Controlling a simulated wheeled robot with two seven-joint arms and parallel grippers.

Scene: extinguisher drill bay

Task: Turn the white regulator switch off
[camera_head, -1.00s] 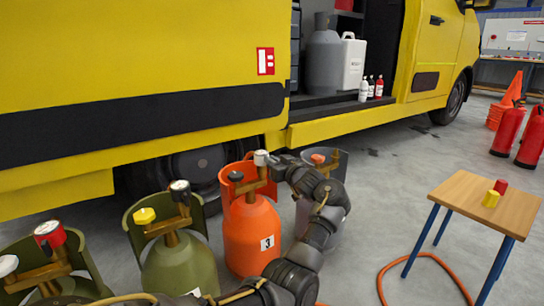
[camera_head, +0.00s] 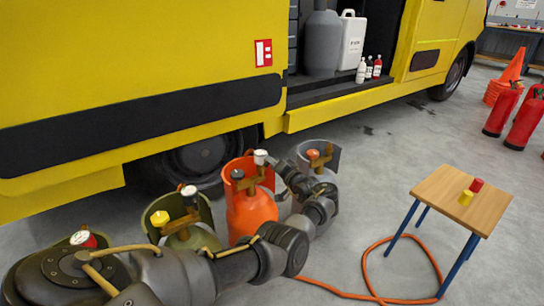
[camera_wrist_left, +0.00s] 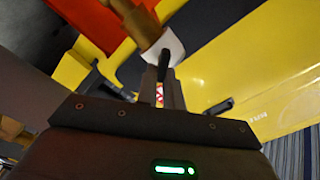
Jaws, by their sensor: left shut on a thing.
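The white regulator switch (camera_head: 260,157) sits on the brass regulator of the orange cylinder (camera_head: 248,212), which bears a label 3 in the earlier head view. My left gripper (camera_head: 274,165) reaches it from the right side, its arm curving across the front of the cylinders. In the left wrist view the white switch (camera_wrist_left: 170,46) is at the fingertips of my left gripper (camera_wrist_left: 163,70), which is shut on it. The fingers partly hide the switch. A dark knob (camera_head: 237,174) is on the same regulator's left. My right gripper is not in view.
A green cylinder with a yellow switch (camera_head: 159,218) stands left of the orange one, and a grey cylinder (camera_head: 322,163) right. A yellow van (camera_head: 150,60) stands close behind.

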